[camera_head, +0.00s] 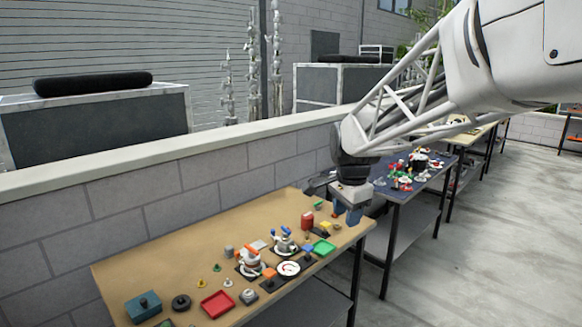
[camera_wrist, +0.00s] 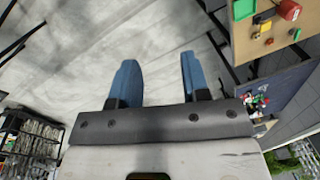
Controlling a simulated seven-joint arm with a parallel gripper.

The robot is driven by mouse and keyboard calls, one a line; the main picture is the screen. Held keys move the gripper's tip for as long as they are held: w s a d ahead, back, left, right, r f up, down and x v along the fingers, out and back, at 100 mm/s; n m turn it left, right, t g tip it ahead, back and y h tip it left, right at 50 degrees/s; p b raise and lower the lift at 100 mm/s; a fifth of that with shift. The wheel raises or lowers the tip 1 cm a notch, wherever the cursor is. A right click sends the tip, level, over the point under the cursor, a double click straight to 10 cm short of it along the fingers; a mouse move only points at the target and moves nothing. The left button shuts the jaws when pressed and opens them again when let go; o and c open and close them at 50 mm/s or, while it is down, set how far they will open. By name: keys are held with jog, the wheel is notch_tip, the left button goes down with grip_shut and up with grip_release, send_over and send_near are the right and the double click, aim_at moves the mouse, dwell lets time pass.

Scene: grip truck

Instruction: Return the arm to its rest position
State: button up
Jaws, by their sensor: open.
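My gripper (camera_head: 349,215) hangs at the end of my arm by the right end of the tan table (camera_head: 150,255) in the head view. Its two blue fingers point down. In the wrist view my gripper (camera_wrist: 160,75) shows its blue fingers apart with nothing between them, only grey floor beyond. The arm reaches in from the upper right of the head view. A red can (camera_head: 307,221) stands on the table to the left of the gripper, apart from it.
The tan table holds a green tray (camera_head: 323,247), a red tray (camera_head: 217,304), a teal box (camera_head: 143,306) and several small parts. A blue-topped table (camera_head: 408,200) with coloured items stands behind the gripper. A block wall (camera_head: 150,205) runs behind. Open floor (camera_head: 480,250) lies at right.

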jog(key=s+d+f+n, duration=0.1)
jog(key=s+n, duration=0.3)
jog(key=s, duration=0.6)
jog(key=s+d+f+n, duration=0.2)
jog(key=s+n, duration=0.2)
jog(key=s, duration=0.6)
jog(key=s+d+f+n+t, duration=0.1)
jog(key=s+n, duration=0.3)
jog(key=s, duration=0.7)
jog(key=shift+d+f, duration=0.6)
jog(key=shift+d, duration=0.05)
